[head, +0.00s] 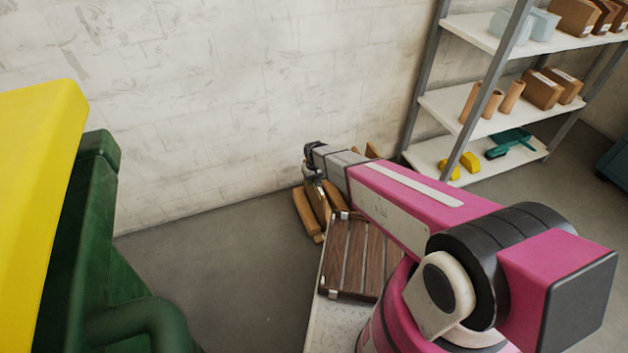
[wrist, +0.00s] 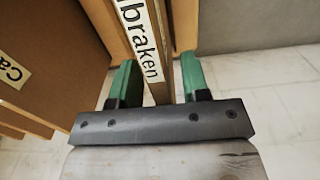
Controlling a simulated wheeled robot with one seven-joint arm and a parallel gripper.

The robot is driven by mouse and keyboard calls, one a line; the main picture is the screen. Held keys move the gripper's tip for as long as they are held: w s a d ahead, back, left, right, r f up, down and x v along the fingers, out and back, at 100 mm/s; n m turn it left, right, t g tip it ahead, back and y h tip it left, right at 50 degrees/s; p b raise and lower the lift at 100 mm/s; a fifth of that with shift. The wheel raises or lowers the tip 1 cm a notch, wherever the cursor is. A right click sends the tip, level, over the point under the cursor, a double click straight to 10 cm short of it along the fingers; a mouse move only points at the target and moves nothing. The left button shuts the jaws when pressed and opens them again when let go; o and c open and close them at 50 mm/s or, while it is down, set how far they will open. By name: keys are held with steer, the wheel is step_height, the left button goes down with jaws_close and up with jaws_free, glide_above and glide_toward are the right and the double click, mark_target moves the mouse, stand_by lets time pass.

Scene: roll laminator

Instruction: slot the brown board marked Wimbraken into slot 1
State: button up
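The brown board marked "…braken" (wrist: 157,90) stands on edge in the wrist view, its white label running along the narrow edge; the start of the name is cut off. My gripper (wrist: 158,66) is open, with one green finger on each side of this board and gaps visible beside it. In the head view my gripper (head: 311,172) is at the far end of my pink arm, over a group of brown boards (head: 306,212). A dark brown slatted wooden rack (head: 353,258) lies nearer; my arm covers part of it. No slot numbers are readable.
Another brown board (wrist: 45,45) with a label starting "Ca" stands left of the fingers. A white-shelved rack (head: 440,155) with boxes and tubes stands at the back right. A green and yellow machine (head: 75,240) fills the left. Grey floor (head: 225,265) is clear between.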

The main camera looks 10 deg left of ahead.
step_height(320, 180, up, 11)
steer(key=shift+f, duration=0.1)
stand_by(0.7)
steer(key=shift+d, duration=0.1)
stand_by(0.4)
